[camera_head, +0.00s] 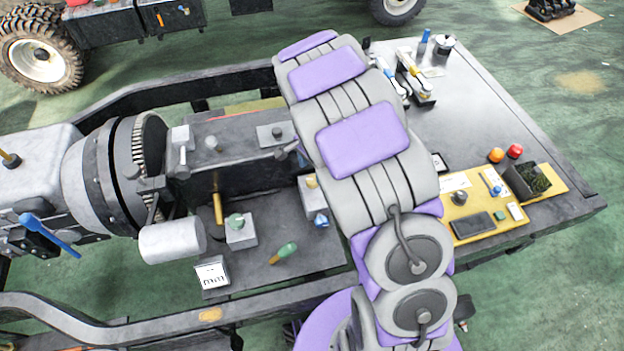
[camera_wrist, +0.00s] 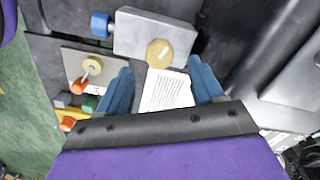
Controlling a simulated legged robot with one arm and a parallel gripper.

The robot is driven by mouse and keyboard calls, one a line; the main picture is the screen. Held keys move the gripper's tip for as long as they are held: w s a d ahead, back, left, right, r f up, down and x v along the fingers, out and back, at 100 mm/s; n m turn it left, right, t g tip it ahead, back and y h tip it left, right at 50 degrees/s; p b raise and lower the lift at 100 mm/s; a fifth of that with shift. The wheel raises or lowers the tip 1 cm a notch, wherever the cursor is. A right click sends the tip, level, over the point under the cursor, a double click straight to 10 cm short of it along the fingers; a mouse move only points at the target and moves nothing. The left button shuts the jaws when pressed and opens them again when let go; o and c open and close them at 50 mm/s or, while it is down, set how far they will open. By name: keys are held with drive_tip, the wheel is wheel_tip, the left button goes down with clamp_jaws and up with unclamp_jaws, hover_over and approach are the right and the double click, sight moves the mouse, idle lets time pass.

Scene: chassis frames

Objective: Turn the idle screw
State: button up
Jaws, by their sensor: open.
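No part is clearly marked as the idle screw. In the wrist view, a round brass-coloured knob (camera_wrist: 157,53) sits on a grey block (camera_wrist: 185,37). A blue knob (camera_wrist: 101,25) sticks out of the block's left end. My gripper (camera_wrist: 160,67) is open, its two blue fingers apart and nothing held between them. The brass knob shows between the fingertips; whether they reach its height I cannot tell. A similar block with a blue knob (camera_head: 321,220) shows in the head view, partly behind my arm. My gripper is hidden there.
A printed white card (camera_wrist: 167,90) lies between the fingers in the wrist view. A plate (camera_wrist: 72,62) with small knobs is to the left. In the head view, the engine (camera_head: 235,150) is left of my arm, and a yellow mat (camera_head: 485,226) with parts is right.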

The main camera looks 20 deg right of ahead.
sight(312, 179)
wheel_tip(312, 179, down, 4)
drive_tip(key=shift+a+f+b, duration=0.1)
drive_tip(key=shift+a+b, duration=0.05)
drive_tip(key=shift+b, duration=0.25)
drive_tip(key=shift+f, duration=0.45)
drive_tip(key=shift+c, duration=0.4)
drive_tip(key=c, duration=1)
drive_tip(key=shift+r+n, duration=0.15)
drive_tip(key=shift+n, duration=0.15)
